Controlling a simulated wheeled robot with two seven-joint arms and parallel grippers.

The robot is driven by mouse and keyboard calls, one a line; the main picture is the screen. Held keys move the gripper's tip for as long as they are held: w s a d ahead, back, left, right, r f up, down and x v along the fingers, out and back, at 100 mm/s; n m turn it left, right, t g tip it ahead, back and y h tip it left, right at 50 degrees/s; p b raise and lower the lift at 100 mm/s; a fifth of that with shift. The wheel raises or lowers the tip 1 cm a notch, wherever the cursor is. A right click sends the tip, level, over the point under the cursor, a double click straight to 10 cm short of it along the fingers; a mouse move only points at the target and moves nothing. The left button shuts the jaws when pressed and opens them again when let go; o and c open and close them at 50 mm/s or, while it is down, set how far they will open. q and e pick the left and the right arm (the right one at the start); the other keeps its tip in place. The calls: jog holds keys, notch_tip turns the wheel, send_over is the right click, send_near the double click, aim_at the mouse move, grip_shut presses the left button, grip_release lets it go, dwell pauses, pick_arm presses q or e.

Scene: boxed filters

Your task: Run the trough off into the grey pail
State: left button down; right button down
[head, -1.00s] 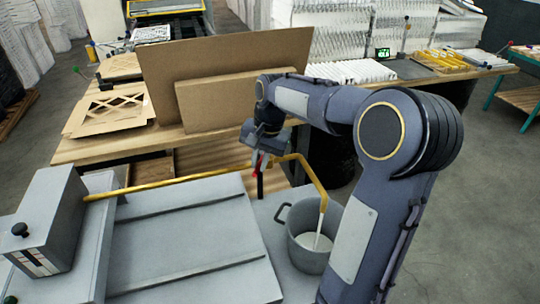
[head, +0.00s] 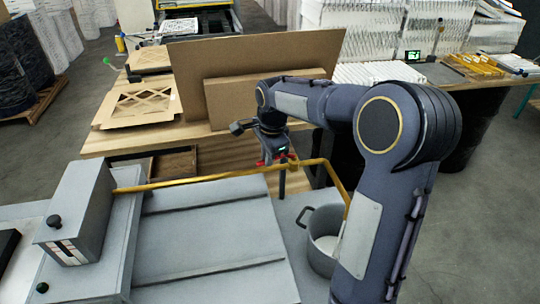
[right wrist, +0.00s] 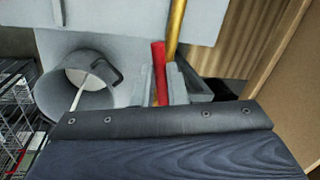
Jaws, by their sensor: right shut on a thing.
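A yellow pipe (head: 215,177) runs from a grey box on the flat, ribbed grey trough body (head: 205,225) and bends down to the grey pail (head: 323,246). My right gripper (head: 274,158) is shut at the pipe, on a red valve lever (right wrist: 159,72) that shows beside the yellow pipe in the right wrist view. The pail (right wrist: 75,88) holds white liquid, and a thin white stream shows over it in that view. My right arm hides the pipe's lower end in the head view. The trough's inside is hidden. My left gripper is out of view.
A wooden table (head: 135,138) behind carries upright cardboard sheets (head: 265,105) close behind my right gripper. Cut cardboard pieces (head: 140,104) lie on its left. A grey box with a black knob (head: 80,212) stands on the left end of the trough.

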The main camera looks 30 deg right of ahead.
jog(key=shift+w, duration=0.2)
dwell(0.3)
jog(key=c, duration=1.5)
grip_release()
jog(key=shift+o, duration=0.2)
jog(key=shift+s+r, duration=0.1)
notch_tip(320, 180, up, 8)
jog(key=s, duration=0.1)
jog(key=shift+s+f+b, duration=0.2)
jog(key=shift+s+b, duration=0.05)
jog(key=shift+b, duration=0.1)
jog(key=shift+f, duration=0.1)
